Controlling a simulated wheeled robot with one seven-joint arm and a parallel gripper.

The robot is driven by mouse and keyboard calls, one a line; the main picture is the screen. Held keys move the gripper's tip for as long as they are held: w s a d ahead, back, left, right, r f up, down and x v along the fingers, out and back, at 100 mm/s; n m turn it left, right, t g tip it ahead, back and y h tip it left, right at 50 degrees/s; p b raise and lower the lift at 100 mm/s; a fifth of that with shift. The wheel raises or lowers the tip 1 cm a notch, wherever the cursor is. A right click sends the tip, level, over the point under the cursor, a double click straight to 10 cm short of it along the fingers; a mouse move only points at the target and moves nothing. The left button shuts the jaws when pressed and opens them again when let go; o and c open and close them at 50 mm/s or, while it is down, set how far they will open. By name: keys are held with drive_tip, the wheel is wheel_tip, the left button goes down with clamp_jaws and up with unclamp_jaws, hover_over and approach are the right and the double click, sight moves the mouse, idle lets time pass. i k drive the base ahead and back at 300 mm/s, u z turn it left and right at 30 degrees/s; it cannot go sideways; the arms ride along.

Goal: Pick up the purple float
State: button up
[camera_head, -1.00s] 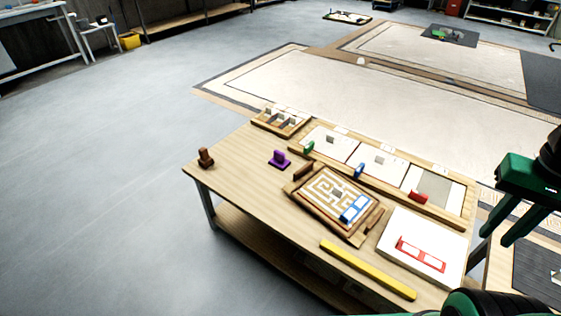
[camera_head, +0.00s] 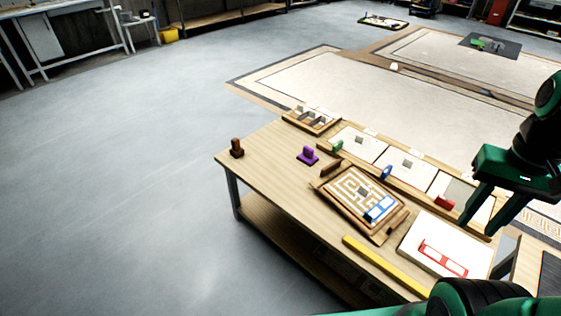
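The purple float (camera_head: 308,155) stands on the wooden table (camera_head: 262,160), left of the maze-patterned panel, with its handle block upward. My gripper (camera_head: 485,220) is at the right side of the view, pointing down, with its two green fingers apart and nothing between them. It is well to the right of the purple float and does not touch it. Its height over the table's right end is hard to tell.
A brown stamp-like block (camera_head: 237,148) stands at the table's left corner. A sectioned tray (camera_head: 312,119) lies behind the float. The maze panel (camera_head: 340,198), a yellow bar (camera_head: 385,265) and a white board (camera_head: 418,240) lie to the right. Floor to the left is clear.

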sight(307, 157)
drive_tip(key=u, duration=2.15)
drive_tip(key=i, duration=2.35)
drive_tip(key=z, duration=3.35)
